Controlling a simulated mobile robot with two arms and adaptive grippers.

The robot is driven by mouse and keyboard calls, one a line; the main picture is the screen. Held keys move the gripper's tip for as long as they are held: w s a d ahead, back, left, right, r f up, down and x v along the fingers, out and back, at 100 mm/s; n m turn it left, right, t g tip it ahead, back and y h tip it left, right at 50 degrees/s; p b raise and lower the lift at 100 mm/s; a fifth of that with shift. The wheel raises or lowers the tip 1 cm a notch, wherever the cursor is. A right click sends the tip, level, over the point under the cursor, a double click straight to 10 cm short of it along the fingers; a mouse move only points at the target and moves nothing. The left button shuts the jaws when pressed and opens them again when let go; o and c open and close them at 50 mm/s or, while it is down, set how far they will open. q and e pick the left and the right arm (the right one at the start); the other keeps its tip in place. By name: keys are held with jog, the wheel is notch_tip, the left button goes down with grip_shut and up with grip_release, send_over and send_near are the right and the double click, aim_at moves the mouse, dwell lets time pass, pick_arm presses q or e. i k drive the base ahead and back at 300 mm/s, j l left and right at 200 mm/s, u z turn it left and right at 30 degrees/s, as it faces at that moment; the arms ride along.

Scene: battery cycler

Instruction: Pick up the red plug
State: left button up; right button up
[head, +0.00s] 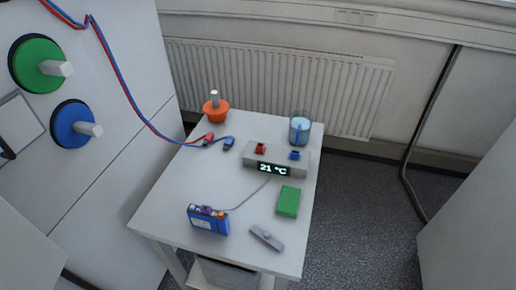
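The red plug (208,138) lies on the white table near its back left edge, at the end of a red cable. A blue plug (228,144) lies just right of it, at the end of a blue cable. The two cables run together up to the left. Neither of my grippers is in the head view.
On the white table (175,205) stand a grey device (290,172) reading 21 °C with red and blue sockets, an orange-based object (215,108), a glass (300,128), a blue box (208,220), a green block (288,202) and a grey piece (266,237). A cabinet (110,180) borders the left.

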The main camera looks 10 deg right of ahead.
aim_at(209, 137)
jog(key=l+u, duration=0.5)
jog(key=l, duration=0.3)
jog(key=l+u, duration=0.45)
jog(key=l, duration=0.4)
jog(key=i+l+u, duration=0.15)
jog(key=l+u, duration=0.35)
jog(key=l, duration=0.35)
jog(key=l+u, duration=0.45)
jog(key=l, duration=0.45)
jog(key=k+l+u, duration=0.1)
jog(key=l+u, duration=0.4)
jog(key=l, duration=0.4)
jog(key=l+u, duration=0.25)
jog(key=l, duration=0.2)
jog(key=k+l+u, duration=0.1)
jog(key=l+u, duration=0.15)
jog(key=l, duration=0.15)
jog(key=l+u, duration=0.25)
jog(key=l, duration=0.15)
jog(key=k+l+u, duration=0.25)
jog(key=l, duration=0.15)
jog(key=k+l+u, duration=0.1)
jog(key=l+u, duration=0.15)
jog(key=k+l+u, duration=0.25)
jog(key=l, duration=0.2)
